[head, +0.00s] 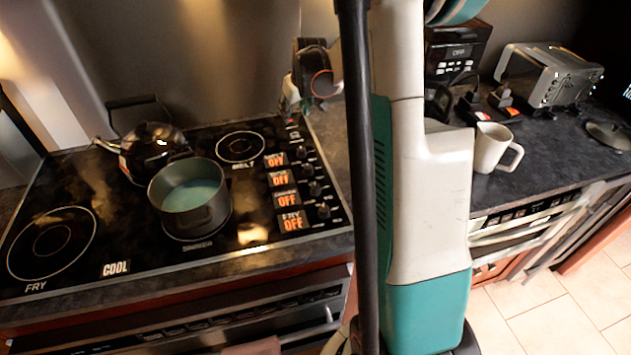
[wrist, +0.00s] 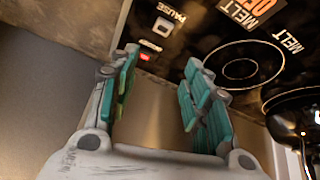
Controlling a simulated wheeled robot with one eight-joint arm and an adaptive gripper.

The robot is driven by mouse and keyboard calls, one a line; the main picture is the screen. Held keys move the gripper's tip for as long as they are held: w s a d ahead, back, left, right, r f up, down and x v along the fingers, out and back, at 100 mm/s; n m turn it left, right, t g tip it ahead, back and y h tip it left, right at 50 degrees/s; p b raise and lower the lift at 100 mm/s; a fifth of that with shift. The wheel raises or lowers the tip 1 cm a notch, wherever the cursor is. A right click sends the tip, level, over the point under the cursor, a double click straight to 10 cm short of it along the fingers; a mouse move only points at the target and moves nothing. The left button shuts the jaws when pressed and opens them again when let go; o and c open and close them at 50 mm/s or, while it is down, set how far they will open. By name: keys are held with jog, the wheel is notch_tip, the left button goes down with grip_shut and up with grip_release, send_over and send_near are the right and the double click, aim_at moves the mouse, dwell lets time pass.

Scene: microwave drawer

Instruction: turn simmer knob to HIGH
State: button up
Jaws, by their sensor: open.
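The black cooktop (head: 130,235) fills the left of the head view. A column of small dark knobs runs down its right side. Each has an orange OFF label beside it. The front label reads FRY OFF (head: 291,222). The knob beside the label second from the front (head: 315,188) stands level with the pot's burner, marked SIMMER (head: 197,245); its own label text is too small to read. My gripper (wrist: 163,58) is open and empty over the cooktop's far right corner. In the wrist view the PAUSE button (wrist: 163,27) and the MELT OFF label (wrist: 250,12) lie beyond its fingers.
A pot of bluish liquid (head: 188,195) and a black kettle (head: 150,150) stand on the cooktop. A white mug (head: 494,147), a toaster oven (head: 552,75) and a black appliance (head: 455,55) are on the right counter. My arm covers the middle.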

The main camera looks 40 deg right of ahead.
jog(key=s+a+r+n+g+y+p, duration=0.1)
jog(key=s+a+n+g, duration=0.15)
jog(key=s+n, duration=0.25)
jog(key=s+a+r+n+g, duration=0.1)
jog(key=s+a+n, duration=0.2)
jog(key=s+n, duration=0.15)
jog(key=n+g, duration=0.2)
jog(key=n, duration=0.6)
send_near(316, 186)
jog(key=shift+y, duration=0.4)
jog(key=f+b, duration=0.1)
jog(key=f, duration=0.2)
jog(key=f+b, duration=0.1)
jog(key=f, duration=0.2)
jog(key=f+b, duration=0.1)
jog(key=f, duration=0.2)
jog(key=shift+w+d, duration=0.15)
jog(key=shift+d, duration=0.2)
grip_shut()
